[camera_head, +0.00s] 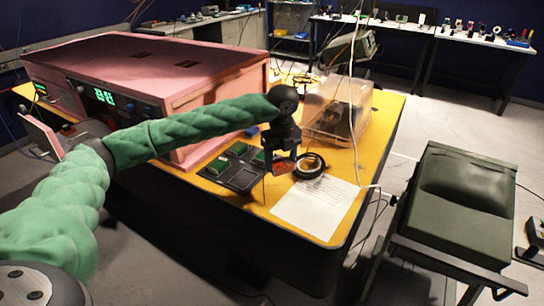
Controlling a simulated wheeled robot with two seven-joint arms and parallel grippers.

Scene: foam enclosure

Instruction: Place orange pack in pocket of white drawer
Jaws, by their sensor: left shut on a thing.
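My left gripper (281,158) hangs down over the yellow table at the end of my green-sleeved arm. It is shut on a small orange-red pack (284,168), which shows between and below its fingers. The pack is small in the picture, and I cannot tell whether it touches the table. A dark flat tray with pockets (243,179) lies just left of the gripper, with several green pieces in it. My right gripper is not in view.
A pink foam enclosure (140,62) stands left of the gripper. A black ring (320,170) and a white paper sheet (312,211) lie to the right and front. A clear box (360,92) stands behind.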

